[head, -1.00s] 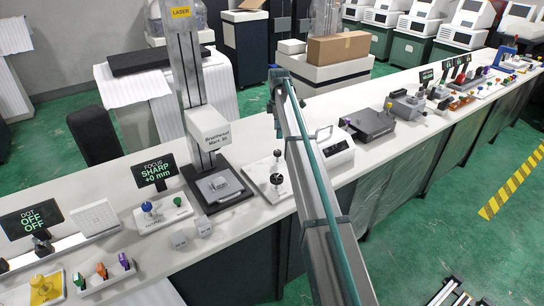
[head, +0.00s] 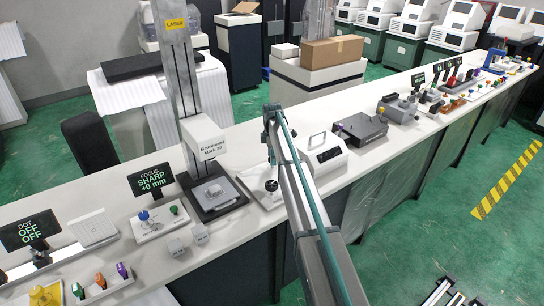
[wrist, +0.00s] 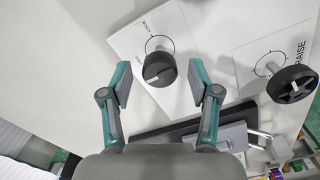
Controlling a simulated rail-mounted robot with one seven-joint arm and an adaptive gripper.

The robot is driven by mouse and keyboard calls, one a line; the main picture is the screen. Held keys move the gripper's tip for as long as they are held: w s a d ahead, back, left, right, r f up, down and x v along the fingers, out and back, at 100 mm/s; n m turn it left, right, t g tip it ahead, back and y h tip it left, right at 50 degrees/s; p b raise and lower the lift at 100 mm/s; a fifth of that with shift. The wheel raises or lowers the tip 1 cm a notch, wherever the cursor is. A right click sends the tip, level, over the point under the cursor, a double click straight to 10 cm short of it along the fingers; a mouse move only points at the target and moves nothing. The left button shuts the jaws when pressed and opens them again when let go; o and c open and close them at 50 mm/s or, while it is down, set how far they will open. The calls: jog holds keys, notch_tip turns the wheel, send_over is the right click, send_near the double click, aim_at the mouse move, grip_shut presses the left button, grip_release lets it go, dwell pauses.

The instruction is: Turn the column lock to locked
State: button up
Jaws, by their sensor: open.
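The column lock knob (wrist: 160,68) is a dark round knob on a white plate (wrist: 128,38) with a ring mark and the word LOCK, partly readable. In the wrist view my gripper (wrist: 159,80) is open, with one teal-and-grey finger on each side of the knob. Gaps show between fingers and knob; I cannot tell whether the tips are down at its height. A second dark knob (wrist: 292,84) stands on a plate marked RAISE to the right. In the head view one black knob (head: 271,185) shows beside the laser column (head: 180,70); my arm hides the other knob and my gripper.
The laser marker's black bed (head: 213,197) stands left of the knob plate. A white device with a handle (head: 326,153) is just to the right. A focus display (head: 150,181) and small knobs stand further left.

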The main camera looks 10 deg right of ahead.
jog(key=c, duration=1.1)
jog(key=shift+c, duration=0.2)
jog(key=shift+m, duration=0.3)
jog(key=m+b, duration=0.1)
jog(key=m, duration=0.2)
jog(key=shift+m, duration=0.3)
jog(key=m+b, duration=0.1)
jog(key=m, duration=0.3)
jog(key=shift+m, duration=0.3)
jog(key=m, duration=0.4)
jog(key=shift+b, duration=0.4)
jog(key=m, duration=0.5)
